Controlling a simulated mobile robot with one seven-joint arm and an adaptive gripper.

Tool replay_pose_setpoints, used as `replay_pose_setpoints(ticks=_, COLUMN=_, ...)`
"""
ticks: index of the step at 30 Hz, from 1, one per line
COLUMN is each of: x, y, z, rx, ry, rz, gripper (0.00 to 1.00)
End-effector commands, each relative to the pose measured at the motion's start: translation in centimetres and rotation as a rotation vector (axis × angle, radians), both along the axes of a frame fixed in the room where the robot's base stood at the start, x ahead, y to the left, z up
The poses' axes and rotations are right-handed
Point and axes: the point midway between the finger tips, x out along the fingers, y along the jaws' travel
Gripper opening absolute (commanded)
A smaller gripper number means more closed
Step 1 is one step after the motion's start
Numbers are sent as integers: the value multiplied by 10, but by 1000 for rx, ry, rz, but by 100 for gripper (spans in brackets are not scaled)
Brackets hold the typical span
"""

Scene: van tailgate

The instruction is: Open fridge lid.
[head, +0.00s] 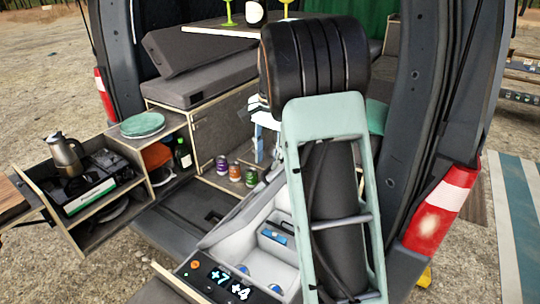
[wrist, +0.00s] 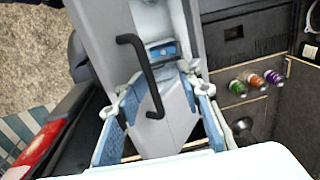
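The fridge (head: 287,214) is a light grey box at the bottom centre of the head view, with a lit display reading +7 and +4 on its front. A pale recess with blue items shows in it, partly behind my arm. In the wrist view a black bar handle (wrist: 146,75) crosses the grey fridge body (wrist: 185,25). Whether the lid is raised is unclear. My gripper (wrist: 160,82) has its blue-padded fingers spread either side of the handle's lower part, and nothing is clamped. In the head view the fingers are mostly hidden behind my arm.
Three small cans (head: 235,172) stand on the van floor left of the fridge. A pull-out stove drawer with a moka pot (head: 64,152) is at the left. The van's right pillar and tail light (head: 440,210) stand close right of my arm.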

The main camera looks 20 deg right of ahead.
Motion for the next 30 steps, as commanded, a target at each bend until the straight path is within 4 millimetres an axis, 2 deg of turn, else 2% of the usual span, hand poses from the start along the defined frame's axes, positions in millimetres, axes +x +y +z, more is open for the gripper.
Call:
replay_pose_setpoints(ticks=1, x=0, y=11, z=-11, rx=15, ry=11, rz=8, gripper=26)
replay_pose_setpoints(ticks=17, x=-1, y=8, z=-7, rx=14, ry=11, rz=4, gripper=26)
replay_pose_setpoints(ticks=20, x=-1, y=7, z=2, rx=14, ry=10, rz=4, gripper=26)
replay_pose_setpoints(ticks=23, x=-2, y=5, z=19, rx=11, ry=6, rz=4, gripper=26)
replay_pose_setpoints(ticks=30, x=-5, y=1, z=73, rx=9, ry=2, rz=3, gripper=26)
